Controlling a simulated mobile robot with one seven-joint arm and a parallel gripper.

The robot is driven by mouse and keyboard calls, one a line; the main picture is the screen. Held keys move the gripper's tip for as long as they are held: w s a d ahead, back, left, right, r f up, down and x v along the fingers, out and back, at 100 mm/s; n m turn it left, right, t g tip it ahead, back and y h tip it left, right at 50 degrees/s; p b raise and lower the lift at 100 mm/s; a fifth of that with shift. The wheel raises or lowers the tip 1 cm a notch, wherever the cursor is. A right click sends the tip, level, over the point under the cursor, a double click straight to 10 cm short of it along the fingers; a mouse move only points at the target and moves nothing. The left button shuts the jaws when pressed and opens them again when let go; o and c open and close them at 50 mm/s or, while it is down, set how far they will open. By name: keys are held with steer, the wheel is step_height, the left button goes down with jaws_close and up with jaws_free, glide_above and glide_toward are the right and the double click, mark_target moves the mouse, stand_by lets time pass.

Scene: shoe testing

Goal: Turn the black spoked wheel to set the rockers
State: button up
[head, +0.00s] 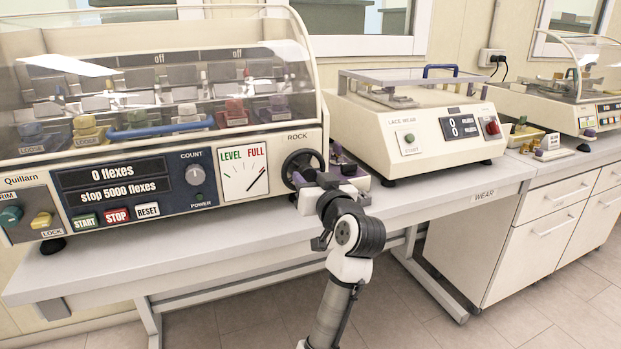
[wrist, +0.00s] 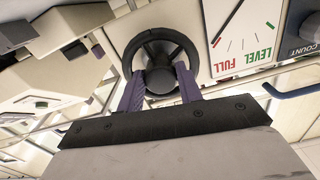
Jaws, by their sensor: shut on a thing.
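The black spoked wheel (head: 289,163) is on the right end of the flexing machine's front panel, under the word ROCK. It also shows in the wrist view (wrist: 178,38). My gripper (head: 303,178) is at the wheel and covers its lower right part in the head view. In the wrist view, the two purple fingers of my gripper (wrist: 159,77) stand either side of the wheel's dark hub, shut on it. The rockers (head: 160,95) sit in rows under the clear hood. The LEVEL/FULL gauge (head: 242,172) has its needle pointing up and right, towards FULL.
A clear hood with a blue handle (head: 160,130) covers the flexing machine. The lace wear machine (head: 420,120) stands to the right on the same bench (head: 430,195). Small items are partly hidden behind my gripper. The floor before the bench is clear.

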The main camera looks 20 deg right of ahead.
steer(key=m+p, duration=0.3)
steer(key=m, duration=0.1)
steer(key=shift+a+r+m, duration=0.1)
steer(key=shift+r+m, duration=0.05)
steer(key=shift+m, duration=0.25)
steer(key=shift+m+p, duration=1.25)
steer(key=shift+m, duration=0.65)
steer(key=o, duration=1)
steer(key=s+b, duration=0.1)
steer(key=s, duration=0.6)
steer(key=s+b, duration=0.1)
steer(key=s, duration=0.6)
steer(key=shift+d, duration=0.2)
steer(key=shift+w, duration=0.1)
